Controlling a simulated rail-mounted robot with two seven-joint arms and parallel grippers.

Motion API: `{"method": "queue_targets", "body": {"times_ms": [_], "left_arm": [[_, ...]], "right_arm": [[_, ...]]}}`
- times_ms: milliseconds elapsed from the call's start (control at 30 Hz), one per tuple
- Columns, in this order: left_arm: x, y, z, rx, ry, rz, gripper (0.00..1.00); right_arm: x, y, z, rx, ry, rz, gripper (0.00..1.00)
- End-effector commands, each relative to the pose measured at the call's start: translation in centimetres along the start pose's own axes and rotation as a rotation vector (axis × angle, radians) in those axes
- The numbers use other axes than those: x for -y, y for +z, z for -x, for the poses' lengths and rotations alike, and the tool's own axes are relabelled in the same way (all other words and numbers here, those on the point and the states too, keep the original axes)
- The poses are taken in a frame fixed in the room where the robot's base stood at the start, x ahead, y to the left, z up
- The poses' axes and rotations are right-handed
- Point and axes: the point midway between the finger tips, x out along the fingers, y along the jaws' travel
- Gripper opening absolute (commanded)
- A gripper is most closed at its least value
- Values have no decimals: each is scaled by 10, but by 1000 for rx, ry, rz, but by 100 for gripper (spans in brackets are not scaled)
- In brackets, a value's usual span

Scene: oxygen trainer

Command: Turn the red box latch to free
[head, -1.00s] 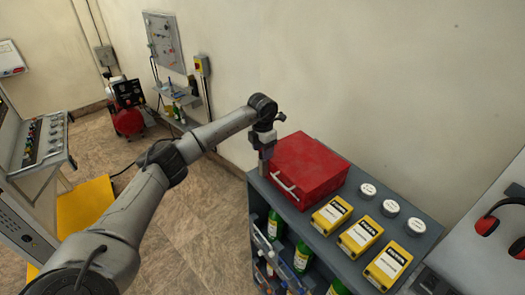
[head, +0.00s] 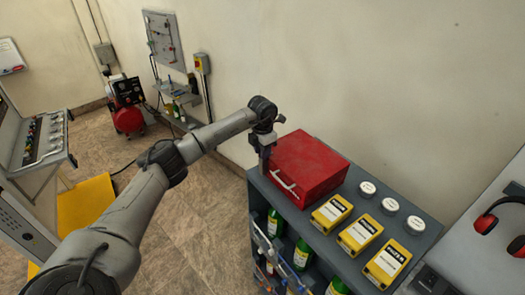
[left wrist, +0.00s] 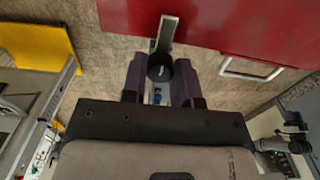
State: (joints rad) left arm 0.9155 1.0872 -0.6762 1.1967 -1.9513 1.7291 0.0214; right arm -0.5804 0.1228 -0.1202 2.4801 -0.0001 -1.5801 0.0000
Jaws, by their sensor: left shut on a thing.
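The red box (head: 308,164) stands closed on the far end of the grey shelf unit, with a pale handle (head: 284,186) on its front; box (left wrist: 220,20) and handle (left wrist: 262,72) also show in the left wrist view. The latch (left wrist: 166,35) is a metal bar with a dark round end at the box's front edge. My left gripper (head: 264,167) is at the box's front left corner. In the left wrist view its fingers (left wrist: 161,83) are shut on the latch, one on each side of its dark end. My right gripper is not in view.
Yellow cases (head: 358,236) and white round lids (head: 390,207) stand on the shelf top (head: 320,246) right of the box. Green bottles (head: 302,254) stand on the shelf below. Red ear defenders (head: 488,222) lie at the right. The wall is close behind the box.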

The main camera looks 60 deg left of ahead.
Motion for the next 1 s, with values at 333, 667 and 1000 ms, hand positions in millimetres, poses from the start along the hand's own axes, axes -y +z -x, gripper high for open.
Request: {"method": "queue_targets", "body": {"times_ms": [333, 667, 1000], "left_arm": [[0, 0, 1, 1, 0, -39, 4], [-1, 0, 2, 0, 1, -275, 4], [0, 1, 1, 1, 0, -601, 4]], "right_arm": [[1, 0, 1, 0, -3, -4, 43], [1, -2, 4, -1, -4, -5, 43], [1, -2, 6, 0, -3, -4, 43]]}}
